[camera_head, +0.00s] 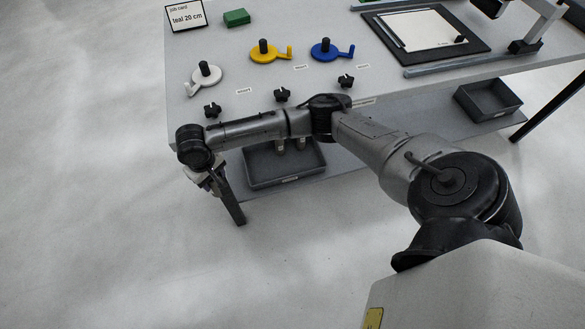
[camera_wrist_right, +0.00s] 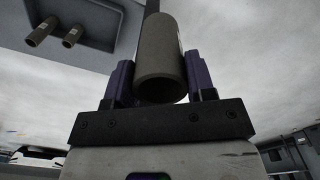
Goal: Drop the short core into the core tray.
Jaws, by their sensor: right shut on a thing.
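My right gripper (camera_head: 212,182) is at the left front corner of the table, beside a table leg. In the right wrist view its purple fingers (camera_wrist_right: 160,85) are shut on the short core (camera_wrist_right: 160,55), a grey-brown hollow tube with its open end toward the camera. In the head view the held core cannot be made out. A grey tray (camera_head: 262,184) under the table, which appears to be the core tray, lies to the right of the gripper. It also shows in the right wrist view (camera_wrist_right: 108,18), with two similar tubes (camera_wrist_right: 40,31) in it, apart from the held core. My left gripper is out of view.
The table (camera_head: 225,60) holds white (camera_head: 205,76), yellow (camera_head: 268,54) and blue (camera_head: 330,51) handled holders, a green block (camera_head: 236,17) and a job card (camera_head: 186,17). A dark tray (camera_head: 488,98) sits on the lower shelf at right. The floor at left is clear.

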